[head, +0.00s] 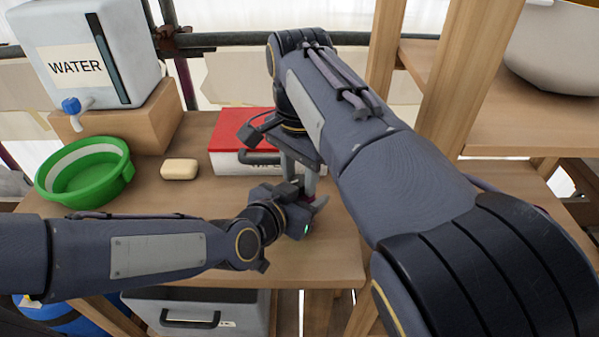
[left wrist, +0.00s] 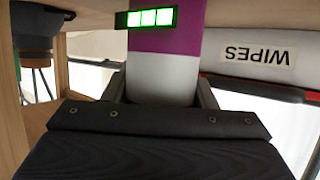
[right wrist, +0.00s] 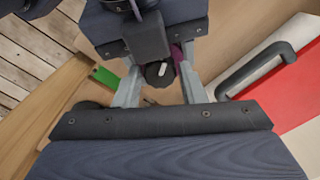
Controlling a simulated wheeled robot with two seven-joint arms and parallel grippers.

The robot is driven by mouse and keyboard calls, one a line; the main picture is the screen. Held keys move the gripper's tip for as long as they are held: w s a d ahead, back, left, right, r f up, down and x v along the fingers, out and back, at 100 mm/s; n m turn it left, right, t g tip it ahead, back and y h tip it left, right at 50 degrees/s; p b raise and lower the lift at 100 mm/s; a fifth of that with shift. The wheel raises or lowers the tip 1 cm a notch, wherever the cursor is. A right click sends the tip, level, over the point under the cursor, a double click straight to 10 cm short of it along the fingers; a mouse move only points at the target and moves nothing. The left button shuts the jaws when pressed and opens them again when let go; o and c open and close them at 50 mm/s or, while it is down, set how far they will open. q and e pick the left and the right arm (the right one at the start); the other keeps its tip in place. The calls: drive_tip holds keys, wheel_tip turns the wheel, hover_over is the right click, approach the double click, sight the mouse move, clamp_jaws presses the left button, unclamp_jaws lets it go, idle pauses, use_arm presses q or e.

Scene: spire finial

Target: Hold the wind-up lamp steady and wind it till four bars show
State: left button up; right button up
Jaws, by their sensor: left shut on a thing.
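The wind-up lamp (left wrist: 165,80) has a grey and purple body. Its display (left wrist: 149,18) shows three pale bars on lit green in the left wrist view. My left gripper (left wrist: 160,95) is shut on the lamp's grey part, one finger on each side. In the head view, the lamp (head: 320,203) is mostly hidden by my grippers. My right gripper (right wrist: 160,82) points down at it from above, fingers apart. A dark round knob (right wrist: 154,77) with a white mark lies between those fingers, with visible gaps. The lamp's green strip (right wrist: 104,76) also shows in the right wrist view.
A red-lidded wipes box (head: 228,135) stands close behind the grippers. A green bowl (head: 122,178), a soap bar (head: 179,170) and a water container (head: 130,30) on a wooden block (head: 150,125) are left. The bench (head: 330,265) front is clear.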

sight(300, 180)
drive_tip(key=c, duration=0.6)
drive_tip(key=shift+o, duration=0.2)
drive_tip(key=shift+m, duration=0.8)
drive_tip(key=o, duration=1)
drive_tip(key=shift+r, duration=0.15)
wheel_tip(300, 180, up, 12)
